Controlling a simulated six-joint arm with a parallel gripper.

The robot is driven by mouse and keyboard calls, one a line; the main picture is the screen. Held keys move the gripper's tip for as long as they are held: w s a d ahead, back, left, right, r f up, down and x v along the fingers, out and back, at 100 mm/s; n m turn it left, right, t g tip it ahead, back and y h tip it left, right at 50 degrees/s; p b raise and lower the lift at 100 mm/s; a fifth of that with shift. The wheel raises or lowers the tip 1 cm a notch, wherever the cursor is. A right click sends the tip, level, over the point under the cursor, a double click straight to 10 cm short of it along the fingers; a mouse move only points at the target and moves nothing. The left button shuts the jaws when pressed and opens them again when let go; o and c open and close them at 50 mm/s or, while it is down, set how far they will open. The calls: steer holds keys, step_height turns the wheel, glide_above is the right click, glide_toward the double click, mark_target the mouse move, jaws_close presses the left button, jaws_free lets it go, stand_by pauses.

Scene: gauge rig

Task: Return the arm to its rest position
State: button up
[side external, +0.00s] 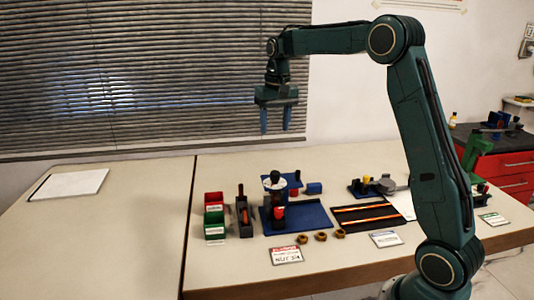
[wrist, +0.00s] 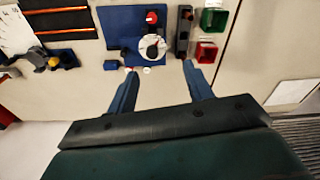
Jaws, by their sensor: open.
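My gripper (side external: 275,121) hangs from my raised arm, pointing down, high above the back part of the table. Its two blue fingers are apart with nothing between them. In the wrist view my gripper (wrist: 160,84) shows the same two spread fingers. Below and beyond them is the gauge rig (wrist: 152,47), with a round white dial and a red knob on a blue base plate. In the side view the rig's blue base plate (side external: 308,217) lies mid-table, well below my gripper and apart from it.
Red bin (side external: 214,198) and green bin (side external: 215,231) stand left of the rig, beside a dark tool holder (side external: 243,217). Several brass nuts (side external: 320,237) and a black tray with orange rods (side external: 367,217) lie to the right. White paper (side external: 68,185) lies far left; blinds hang behind.

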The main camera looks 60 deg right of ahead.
steer(key=s+a+r+n+t, duration=0.1)
steer(key=s+a+r+n, duration=0.15)
steer(key=s+a, duration=0.4)
steer(key=s+a+r+n+t, duration=0.1)
steer(key=s+a+r, duration=0.2)
steer(key=s+a, duration=0.35)
steer(key=s+a+f+n+t, duration=0.1)
steer(key=s+a+f, duration=0.1)
steer(key=s, duration=0.6)
steer(key=s+a+f+n+t, duration=0.1)
steer(key=s+a+f+n, duration=0.1)
steer(key=s, duration=0.6)
steer(key=shift+a+f+t, duration=0.4)
steer(key=shift+a+f, duration=0.15)
steer(key=shift+f, duration=0.3)
